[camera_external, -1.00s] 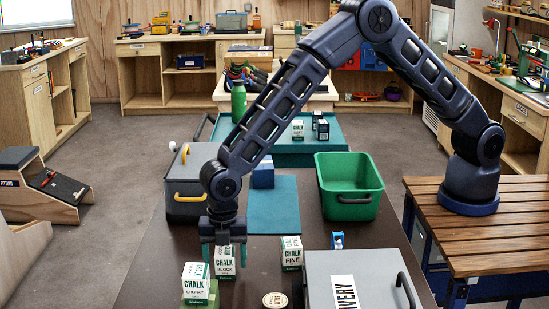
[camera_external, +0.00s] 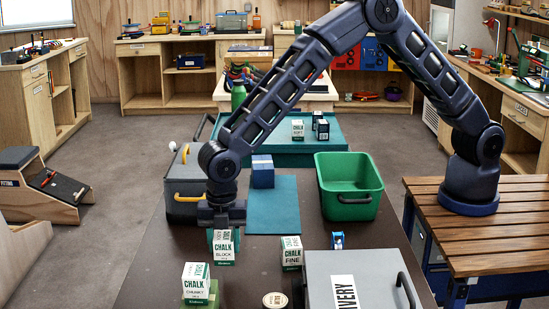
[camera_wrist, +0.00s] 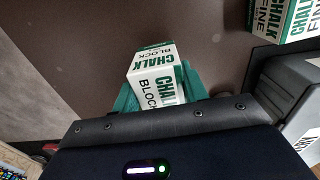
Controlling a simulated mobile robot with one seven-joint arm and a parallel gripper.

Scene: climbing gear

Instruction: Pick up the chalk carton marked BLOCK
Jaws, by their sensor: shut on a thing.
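The white and green chalk carton marked BLOCK (camera_external: 223,251) is between the fingers of my gripper (camera_external: 225,236) in the external view. It hangs upright a little above the dark table (camera_external: 150,270). In the wrist view the carton (camera_wrist: 153,75) shows its BLOCK lettering, with the green fingers of my gripper (camera_wrist: 160,90) on either side. My gripper is shut on it. Parts of the carton's sides are hidden by the fingers.
A green bin (camera_external: 348,211) and a blue mat (camera_external: 273,215) lie farther back.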

